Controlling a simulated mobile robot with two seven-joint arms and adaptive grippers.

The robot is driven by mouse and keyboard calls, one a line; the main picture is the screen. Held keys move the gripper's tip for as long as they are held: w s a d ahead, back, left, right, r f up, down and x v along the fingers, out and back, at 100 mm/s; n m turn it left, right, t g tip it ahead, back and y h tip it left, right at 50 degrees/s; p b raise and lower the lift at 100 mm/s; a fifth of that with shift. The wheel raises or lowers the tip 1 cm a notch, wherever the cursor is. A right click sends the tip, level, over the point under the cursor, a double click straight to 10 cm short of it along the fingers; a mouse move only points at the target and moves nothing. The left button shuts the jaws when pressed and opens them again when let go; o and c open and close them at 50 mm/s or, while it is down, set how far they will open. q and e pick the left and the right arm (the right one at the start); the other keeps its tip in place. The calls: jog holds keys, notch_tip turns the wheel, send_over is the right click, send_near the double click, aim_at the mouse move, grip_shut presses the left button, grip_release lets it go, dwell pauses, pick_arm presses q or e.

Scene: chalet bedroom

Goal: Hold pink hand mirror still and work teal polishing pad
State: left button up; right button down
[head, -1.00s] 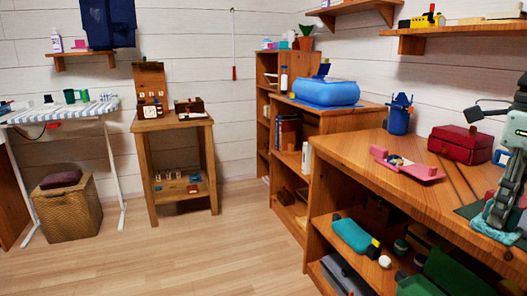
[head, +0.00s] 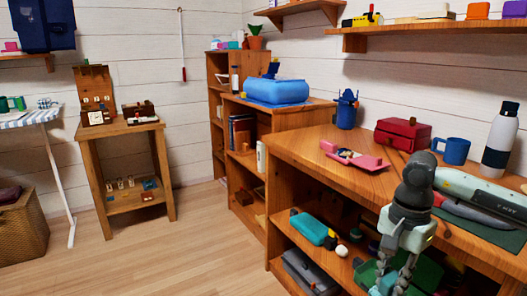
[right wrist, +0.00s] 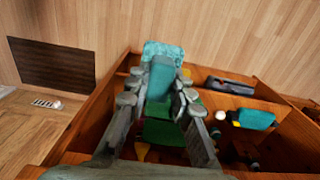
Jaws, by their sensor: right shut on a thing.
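My right gripper (head: 393,273) hangs low in front of the desk at the lower right, fingers pointing down. In the right wrist view my right gripper (right wrist: 159,90) is shut on the teal polishing pad (right wrist: 161,76), with the pad's speckled teal face beyond the fingertips. In the head view the pad is hard to make out at the bottom edge. A pink flat item (head: 356,157) with small things on it lies on the desk top, apart from the gripper. I cannot tell whether it is the pink hand mirror. My left gripper is out of view.
The wooden desk (head: 290,147) carries a red box (head: 402,134), a blue mug (head: 452,151) and a bottle (head: 499,140). Its open shelf below holds a teal case (head: 309,228) and green trays. The floor (head: 170,255) left of the desk is clear.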

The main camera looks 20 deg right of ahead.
jog(key=w+a+n, duration=0.2)
jog(key=a+n, duration=0.5)
jog(key=a, duration=0.2)
jog(key=w+a+f+n, duration=0.1)
jog(key=w+a+n, duration=0.2)
jog(key=a+n, duration=0.4)
jog(key=shift+w+a+n, duration=0.35)
jog(key=shift+a+n, duration=0.05)
jog(key=shift+a, duration=0.45)
